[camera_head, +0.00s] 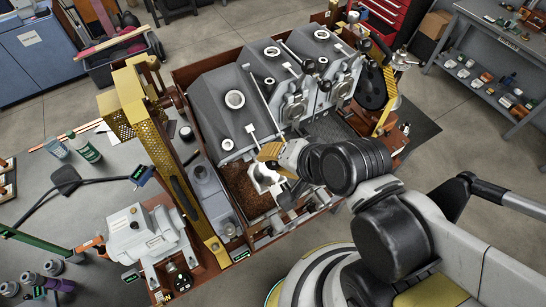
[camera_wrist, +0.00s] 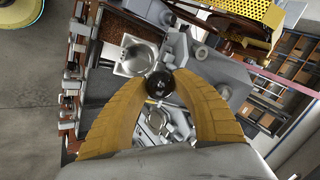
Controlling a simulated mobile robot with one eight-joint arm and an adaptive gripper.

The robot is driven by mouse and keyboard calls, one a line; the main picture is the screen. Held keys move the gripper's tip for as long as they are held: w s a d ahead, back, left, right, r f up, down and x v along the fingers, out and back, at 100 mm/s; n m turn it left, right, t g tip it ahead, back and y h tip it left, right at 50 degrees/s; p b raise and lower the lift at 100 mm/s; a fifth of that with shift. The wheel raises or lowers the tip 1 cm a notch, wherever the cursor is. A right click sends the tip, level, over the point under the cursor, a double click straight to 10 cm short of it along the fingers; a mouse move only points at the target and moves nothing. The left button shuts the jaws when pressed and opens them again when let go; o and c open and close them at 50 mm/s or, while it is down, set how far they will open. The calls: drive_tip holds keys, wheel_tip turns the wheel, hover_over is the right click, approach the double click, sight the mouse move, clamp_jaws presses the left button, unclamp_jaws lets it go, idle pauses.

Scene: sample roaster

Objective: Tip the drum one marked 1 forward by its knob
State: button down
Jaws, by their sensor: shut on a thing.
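The sample roaster has several grey drum housings in a row; the nearest one (camera_head: 228,112) stands at the left, with a round port on its face. No figure 1 is readable, so I cannot tell from markings which drum is one. My gripper (camera_head: 268,153) is at the lower front of this nearest housing. In the wrist view, its yellow fingers (camera_wrist: 174,74) are closed around a round black knob (camera_wrist: 160,86). The knob is hidden by the gripper and arm in the head view. A shiny metal part (camera_head: 263,176) sits just below the gripper.
A brown bean-coloured tray (camera_head: 240,187) lies below the nearest housing. A yellow perforated frame (camera_head: 124,112) stands left of the roaster. A black wheel (camera_head: 370,88) is at its far right. A white machine (camera_head: 140,234) stands on the left bench. Open floor (camera_head: 455,150) lies to the right.

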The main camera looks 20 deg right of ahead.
drive_tip(key=c, duration=1)
unclamp_jaws()
drive_tip(key=shift+s+d+f, duration=0.1)
drive_tip(key=shift+s+f, duration=0.1)
drive_tip(key=shift+s+d+r, duration=0.1)
drive_tip(key=shift+d, duration=0.05)
drive_tip(key=shift+r, duration=5)
